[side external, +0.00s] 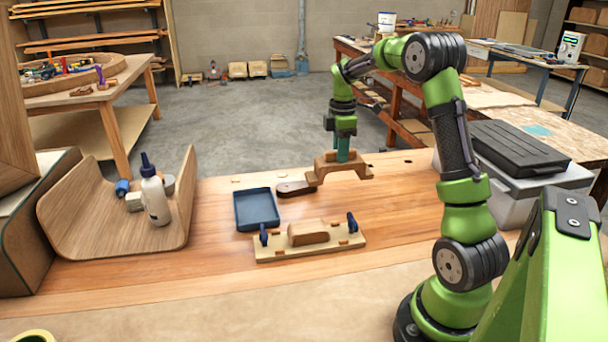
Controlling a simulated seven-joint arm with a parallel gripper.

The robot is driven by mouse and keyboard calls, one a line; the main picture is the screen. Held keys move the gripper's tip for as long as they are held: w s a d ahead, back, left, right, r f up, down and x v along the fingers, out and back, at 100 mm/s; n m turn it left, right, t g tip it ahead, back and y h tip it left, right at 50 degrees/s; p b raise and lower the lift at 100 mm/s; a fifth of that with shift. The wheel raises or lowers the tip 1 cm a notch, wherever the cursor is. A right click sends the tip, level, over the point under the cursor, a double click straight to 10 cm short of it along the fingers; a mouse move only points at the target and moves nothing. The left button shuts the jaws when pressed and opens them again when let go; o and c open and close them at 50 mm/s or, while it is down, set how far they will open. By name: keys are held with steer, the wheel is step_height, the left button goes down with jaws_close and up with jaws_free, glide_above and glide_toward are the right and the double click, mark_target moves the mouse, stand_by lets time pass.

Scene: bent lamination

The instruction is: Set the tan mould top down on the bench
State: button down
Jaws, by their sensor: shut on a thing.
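The tan mould top (325,170) is an arched wooden block with a foot at each end. My gripper (343,156) points straight down and is shut on the middle of its upper side. The mould top is level, at or just above the far part of the wooden bench (390,215); I cannot tell whether its feet touch. The fingertips are partly hidden by the block. The pale mould base (276,252) lies nearer the camera, with a rounded brown block (308,232) on it and a dark blue clamp at each end.
A dark wooden-handled tool (294,188) lies close to the mould top's left foot. A blue tray (257,209) is left of it. A white bottle (156,195) stands by a curved wooden panel (100,215) at left. The bench right of the mould base is clear.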

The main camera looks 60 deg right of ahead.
mark_target(346, 165)
steer(key=d, duration=0.2)
steer(key=shift+s+d+f, duration=0.25)
steer(key=shift+s+d, duration=0.05)
step_height(346, 165, down, 5)
steer(key=shift+d+f, duration=0.1)
steer(key=shift+f, duration=2.05)
steer(key=c, duration=0.9)
jaws_free()
steer(key=shift+f, duration=0.15)
